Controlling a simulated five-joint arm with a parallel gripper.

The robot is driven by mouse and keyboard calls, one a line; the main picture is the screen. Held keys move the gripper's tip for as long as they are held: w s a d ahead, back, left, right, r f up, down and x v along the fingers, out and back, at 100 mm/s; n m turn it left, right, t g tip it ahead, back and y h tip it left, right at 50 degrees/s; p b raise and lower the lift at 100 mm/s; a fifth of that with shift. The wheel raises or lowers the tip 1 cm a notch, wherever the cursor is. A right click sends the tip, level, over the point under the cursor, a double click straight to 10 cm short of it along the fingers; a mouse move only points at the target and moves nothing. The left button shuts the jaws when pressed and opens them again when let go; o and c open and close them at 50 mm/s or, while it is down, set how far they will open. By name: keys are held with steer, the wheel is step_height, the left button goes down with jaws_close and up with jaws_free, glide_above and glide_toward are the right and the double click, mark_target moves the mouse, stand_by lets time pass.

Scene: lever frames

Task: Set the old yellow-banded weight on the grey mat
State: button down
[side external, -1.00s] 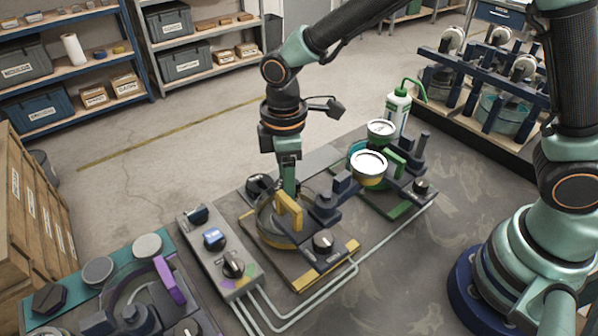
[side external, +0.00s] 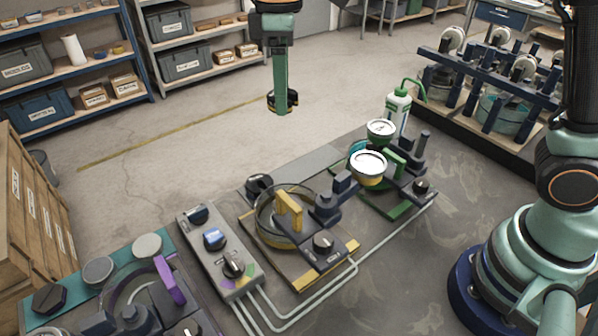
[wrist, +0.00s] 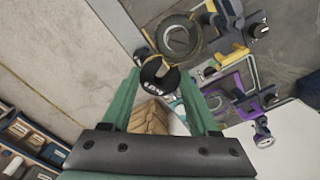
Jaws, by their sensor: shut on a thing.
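The yellow-banded weight (side external: 272,102) is a short dark cylinder with a yellow band, held in the air above and behind the bench in the side view. In the wrist view the dark weight (wrist: 160,82) sits between the fingertips, with pale lettering on it. My gripper (side external: 283,98) points down and is shut on it; it also shows in the wrist view (wrist: 160,72). The grey mat (side external: 318,158) looks like the plain flat pale-grey patch at the bench's back edge. It is bare, below and right of the weight.
The yellow lever unit (side external: 285,250) with its round ring stands in front of the mat, with a dark round piece (side external: 258,184) behind it. A green lever unit (side external: 400,200) and a white bottle (side external: 397,110) stand right. A control box (side external: 214,240) is left.

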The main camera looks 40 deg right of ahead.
steer(key=w+d+f+m, duration=0.5)
steer(key=w+d, duration=0.3)
glide_above(294, 173)
step_height(294, 173, down, 15)
steer(key=shift+d+r, duration=0.1)
steer(key=shift+d, duration=0.05)
steer(key=shift+f, duration=2.4)
steer(key=shift+f, duration=0.1)
steer(key=shift+c, duration=0.8)
jaws_free()
